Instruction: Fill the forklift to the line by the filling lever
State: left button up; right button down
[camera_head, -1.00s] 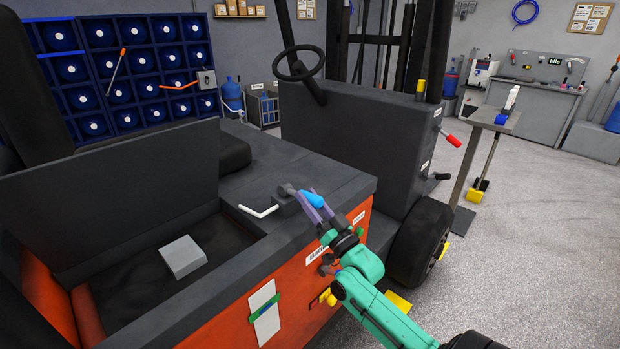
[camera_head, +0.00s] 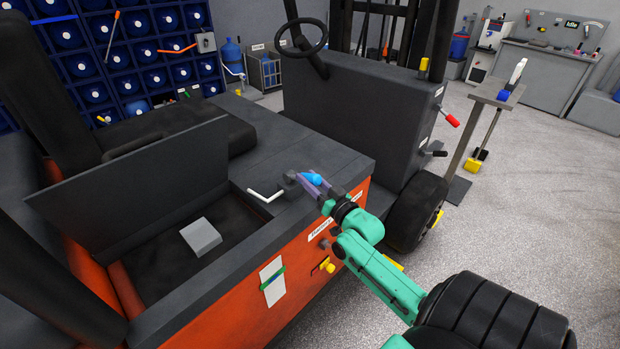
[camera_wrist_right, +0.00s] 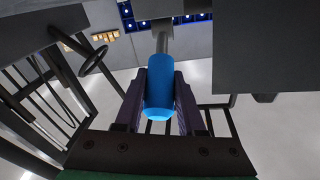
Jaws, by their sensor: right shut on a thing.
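The forklift (camera_head: 250,300) has an orange side and a dark grey top. The blue grip of a lever (camera_head: 313,180) shows at the top edge of its side. My right gripper (camera_head: 308,181) is around this grip. In the right wrist view the blue grip (camera_wrist_right: 159,94) sits between my two fingers, with a grey rod running on beyond it. A pale gauge strip (camera_head: 272,273) with a green band and a little blue is on the orange side; its exact level is too small to read. My left gripper is out of view.
A white-handled lever (camera_head: 265,195) lies beside the grip on the top. A yellow knob (camera_head: 327,266) sticks out low on the side. An open compartment holds a grey block (camera_head: 201,236).

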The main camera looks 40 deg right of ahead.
jog(key=c, duration=0.5)
grip_release()
jog(key=s+f+b, duration=0.1)
jog(key=s+b, duration=0.2)
jog(key=s, duration=1.1)
jog(key=shift+s+a, duration=0.15)
jog(key=shift+s, duration=0.1)
jog(key=shift+f, duration=0.2)
